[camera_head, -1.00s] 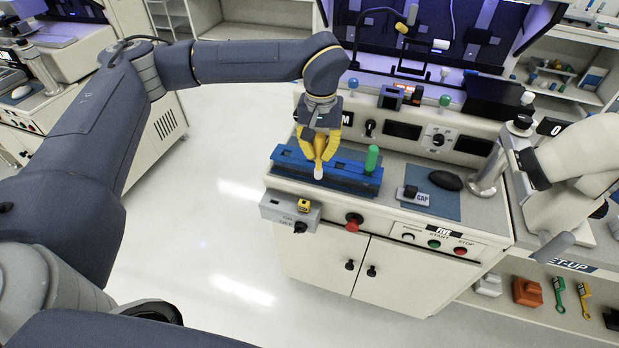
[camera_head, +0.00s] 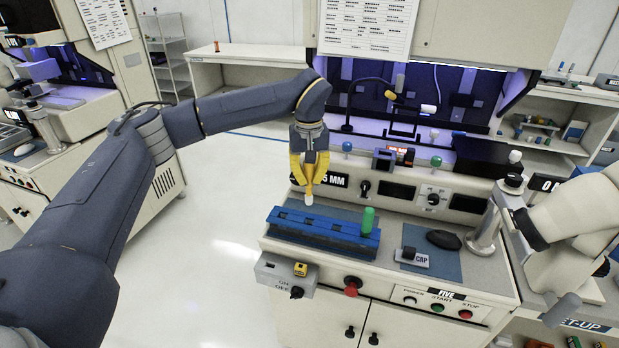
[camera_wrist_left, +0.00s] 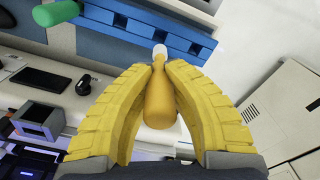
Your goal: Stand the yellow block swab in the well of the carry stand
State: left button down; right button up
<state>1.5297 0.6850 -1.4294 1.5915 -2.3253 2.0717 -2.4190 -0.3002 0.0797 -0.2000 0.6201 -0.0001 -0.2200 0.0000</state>
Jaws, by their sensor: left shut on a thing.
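My left gripper (camera_head: 309,178) is shut on the yellow block swab (camera_head: 309,188), which has a white tip pointing down. It holds the swab roughly upright, with the tip near the far edge of the blue carry stand (camera_head: 325,232) and apparently above it. In the left wrist view the swab (camera_wrist_left: 160,100) sits between both yellow fingers, its white tip overlapping the edge of the blue stand (camera_wrist_left: 115,42). A green piece (camera_head: 367,221) stands at the stand's right end. The inside of the wells is hard to make out. My right gripper is not in view.
A grey switch box (camera_head: 285,274) with a yellow top piece and a red knob (camera_head: 352,286) are in front of the stand. A CAP block (camera_head: 411,258) and a black mouse (camera_head: 443,239) lie to the right. The control panel (camera_head: 400,190) rises behind.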

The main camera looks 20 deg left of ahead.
aim_at(309, 195)
pick_arm(q)
jog(key=shift+f, duration=3.15)
jog(key=shift+f, duration=2.65)
jog(key=c, duration=1.4)
grip_release()
notch_tip(309, 195, up, 12)
jog(key=shift+s, duration=0.15)
jog(key=shift+d, duration=0.1)
